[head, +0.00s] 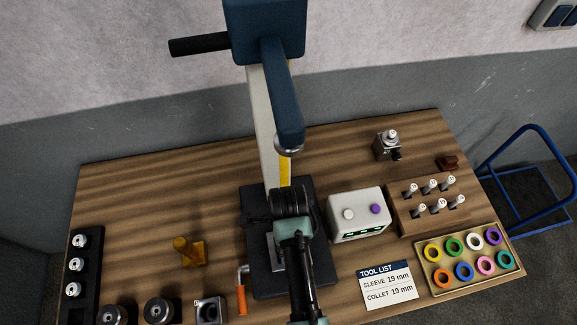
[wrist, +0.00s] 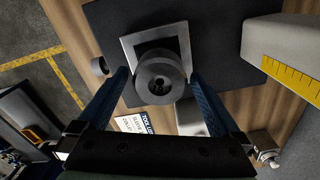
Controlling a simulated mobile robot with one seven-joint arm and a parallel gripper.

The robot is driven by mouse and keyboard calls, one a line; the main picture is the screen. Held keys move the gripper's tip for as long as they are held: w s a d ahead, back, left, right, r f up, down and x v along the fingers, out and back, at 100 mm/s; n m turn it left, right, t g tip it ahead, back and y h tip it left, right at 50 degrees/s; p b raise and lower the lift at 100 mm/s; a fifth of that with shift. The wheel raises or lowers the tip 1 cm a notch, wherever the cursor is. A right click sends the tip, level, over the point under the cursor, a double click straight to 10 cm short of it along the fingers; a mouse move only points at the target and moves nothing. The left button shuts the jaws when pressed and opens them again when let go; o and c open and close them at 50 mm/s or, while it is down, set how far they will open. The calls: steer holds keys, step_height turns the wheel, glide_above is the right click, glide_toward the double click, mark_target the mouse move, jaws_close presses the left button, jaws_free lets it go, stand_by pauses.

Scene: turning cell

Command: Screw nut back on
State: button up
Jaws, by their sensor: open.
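In the wrist view, a dark grey round piece (wrist: 160,78) with a centre hole, seemingly the nut, stands on a light grey square block (wrist: 130,46) on a black base plate (wrist: 205,30). I cannot tell whether it is one part or a nut on a holder. My gripper (wrist: 159,74) is open, with one blue finger on each side of the round piece. Gaps show between fingers and piece, and nothing is gripped. In the head view my arm covers the fingers and the round piece; the base plate (head: 262,284) shows around it.
A tall press (head: 262,125) with a blue lever rises behind my arm. An orange-handled crank (head: 241,298) lies left of the base plate. A white control box (head: 357,215), a tool list (head: 388,286) and a ring tray (head: 435,288) stand right. The back-left tabletop is clear.

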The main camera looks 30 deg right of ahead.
step_height(320, 180, up, 13)
steer(key=p, duration=0.1)
steer(key=shift+f, duration=0.2)
stand_by(0.5)
